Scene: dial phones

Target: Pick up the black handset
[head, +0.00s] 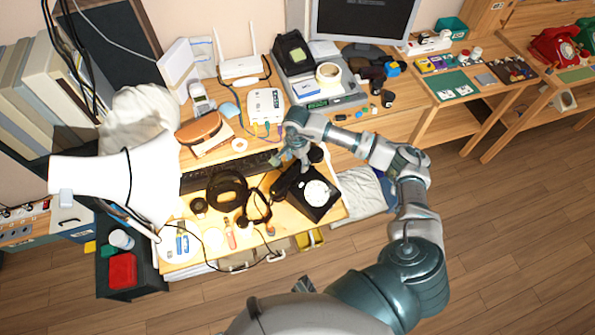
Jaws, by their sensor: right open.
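A black dial phone (323,206) with a white dial sits near the front right corner of the cluttered wooden desk. Its black handset (284,184) is a dark elongated shape on the phone's left side. I cannot tell whether it rests on the cradle or beside it. My right gripper (298,161) is open and points down just above and behind the handset and phone. Its fingers are small here, and no contact with the handset can be made out.
Black headphones (227,189), a dark keyboard (215,175) and glasses-like black items crowd the desk left of the phone. A white lamp shade (115,187) fills the left. A red phone (553,46) stands on another table at far right. Floor is clear at right.

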